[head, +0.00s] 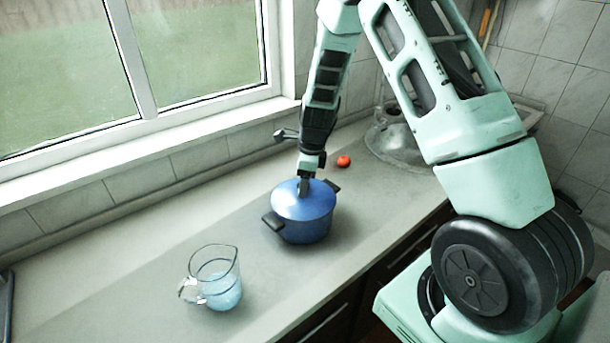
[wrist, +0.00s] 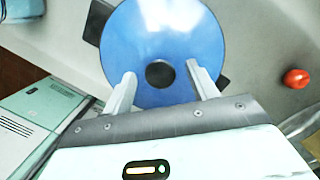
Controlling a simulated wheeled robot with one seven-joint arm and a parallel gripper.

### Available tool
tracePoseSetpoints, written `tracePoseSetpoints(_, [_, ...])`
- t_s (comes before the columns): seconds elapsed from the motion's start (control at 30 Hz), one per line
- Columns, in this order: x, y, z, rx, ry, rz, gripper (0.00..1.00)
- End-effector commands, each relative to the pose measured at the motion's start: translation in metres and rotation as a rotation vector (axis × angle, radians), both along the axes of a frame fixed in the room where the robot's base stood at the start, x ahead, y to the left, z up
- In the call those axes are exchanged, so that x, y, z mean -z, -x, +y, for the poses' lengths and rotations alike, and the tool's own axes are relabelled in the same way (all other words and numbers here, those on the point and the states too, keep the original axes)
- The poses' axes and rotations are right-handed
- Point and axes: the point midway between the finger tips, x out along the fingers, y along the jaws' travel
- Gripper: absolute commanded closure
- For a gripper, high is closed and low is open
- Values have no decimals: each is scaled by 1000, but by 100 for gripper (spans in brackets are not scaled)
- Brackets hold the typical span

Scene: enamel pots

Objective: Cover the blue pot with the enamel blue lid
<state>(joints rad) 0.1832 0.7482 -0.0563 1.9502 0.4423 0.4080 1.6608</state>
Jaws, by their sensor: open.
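The blue pot (head: 307,230) stands on the counter with a black handle on each side. The enamel blue lid (head: 301,201) lies on top of the pot and looks seated on its rim. In the wrist view the lid (wrist: 160,35) fills the top middle, with its round dark knob (wrist: 159,74) near the fingertips. My gripper (head: 304,186) is over the lid in the head view. In the wrist view my gripper (wrist: 161,72) is open, with one finger on each side of the knob and a gap to both.
A glass measuring jug (head: 217,280) with pale blue liquid stands on the counter at front left. A small red tomato-like object (head: 344,161) lies behind the pot, near the metal sink (head: 398,141). A window is behind the counter.

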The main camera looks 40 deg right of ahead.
Motion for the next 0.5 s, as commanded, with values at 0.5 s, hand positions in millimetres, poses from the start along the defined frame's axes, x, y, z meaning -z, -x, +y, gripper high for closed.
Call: tracePoseSetpoints(0.5, [-88,8,-10,0,2,-8,42])
